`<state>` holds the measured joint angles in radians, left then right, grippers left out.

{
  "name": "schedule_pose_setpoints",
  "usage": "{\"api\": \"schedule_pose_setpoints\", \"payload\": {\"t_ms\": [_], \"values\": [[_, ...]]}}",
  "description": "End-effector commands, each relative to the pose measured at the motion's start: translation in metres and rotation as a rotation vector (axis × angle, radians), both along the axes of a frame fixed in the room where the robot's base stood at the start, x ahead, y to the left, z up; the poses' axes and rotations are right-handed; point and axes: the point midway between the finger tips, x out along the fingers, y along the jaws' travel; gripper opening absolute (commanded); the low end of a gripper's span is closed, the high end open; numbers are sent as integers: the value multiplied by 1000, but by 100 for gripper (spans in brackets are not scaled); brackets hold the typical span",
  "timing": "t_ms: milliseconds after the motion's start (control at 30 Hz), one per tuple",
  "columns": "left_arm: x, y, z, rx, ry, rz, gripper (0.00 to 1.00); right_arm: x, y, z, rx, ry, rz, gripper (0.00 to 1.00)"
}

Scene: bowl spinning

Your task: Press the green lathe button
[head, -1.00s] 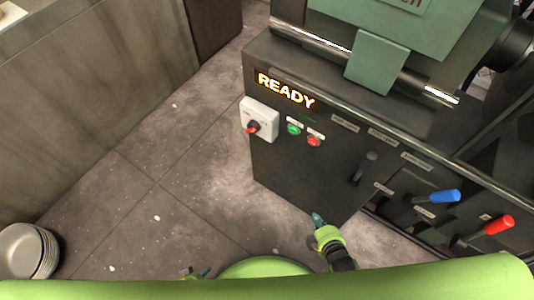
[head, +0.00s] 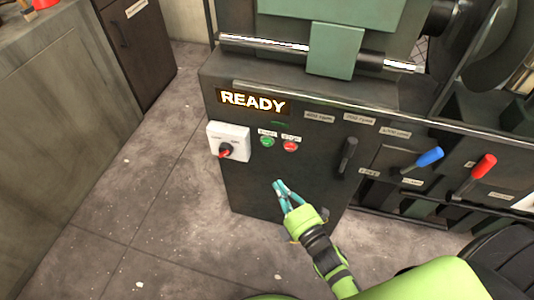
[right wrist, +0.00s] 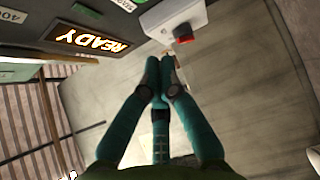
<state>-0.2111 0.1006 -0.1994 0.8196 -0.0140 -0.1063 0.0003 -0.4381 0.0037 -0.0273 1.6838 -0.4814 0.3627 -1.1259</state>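The green button (head: 267,141) is on the dark front panel of the lathe (head: 325,130), below the lit READY sign (head: 253,102). A red button (head: 290,146) is just to its right. My right gripper (head: 279,183) is in front of the panel, below both buttons in the head view and apart from them. Its teal fingers point up toward the panel, with tips together and nothing held. In the right wrist view the fingertips (right wrist: 160,64) meet below the white switch box (right wrist: 172,18). My left gripper is not in view.
A white switch box with a red-tipped knob (head: 226,150) is left of the green button. A black lever (head: 347,155), a blue-handled lever (head: 428,158) and a red-handled lever (head: 482,168) stick out to the right. The floor (head: 150,230) at left is clear.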

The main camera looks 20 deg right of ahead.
Motion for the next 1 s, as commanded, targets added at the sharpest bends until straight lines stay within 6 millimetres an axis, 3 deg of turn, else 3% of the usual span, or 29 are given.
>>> {"api": "schedule_pose_setpoints", "payload": {"t_ms": [500,733,1000], "values": [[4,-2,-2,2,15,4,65,99,15,0,-2,-1,0,0],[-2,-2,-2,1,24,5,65,121,-1,0,0,0,1,0],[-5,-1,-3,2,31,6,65,125,-5,0,1,1,0,0]]}}
